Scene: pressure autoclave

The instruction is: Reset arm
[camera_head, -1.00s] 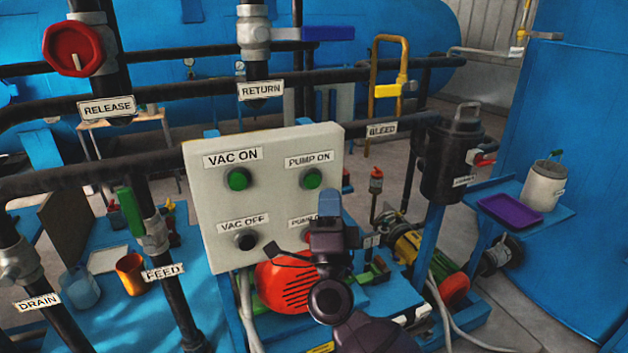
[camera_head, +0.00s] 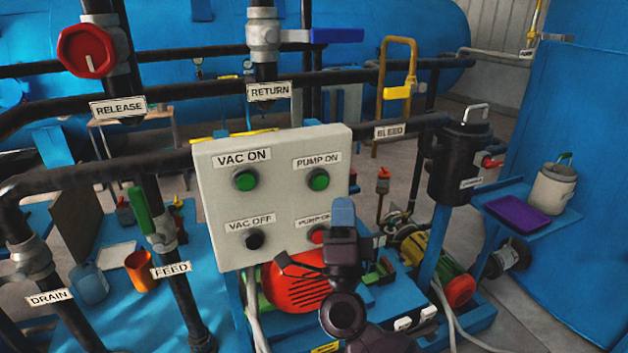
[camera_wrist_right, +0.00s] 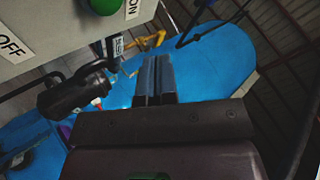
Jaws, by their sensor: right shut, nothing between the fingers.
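My right gripper (camera_head: 343,212) is in front of the lower right part of the grey control panel (camera_head: 222,215) in the head view. Its blue-grey fingers are together with nothing between them, and they point up. In the right wrist view the shut fingers (camera_wrist_right: 153,78) show upright beside the panel's corner (camera_wrist_right: 70,30). My left gripper does not show.
The panel also bears green buttons (camera_head: 319,180) and a black button (camera_head: 254,239). Pipes with a red RELEASE valve (camera_head: 86,52) and a blue RETURN handle (camera_head: 337,36) stand behind. A black canister (camera_head: 460,165) and a shelf with a purple tray (camera_head: 517,218) are at right.

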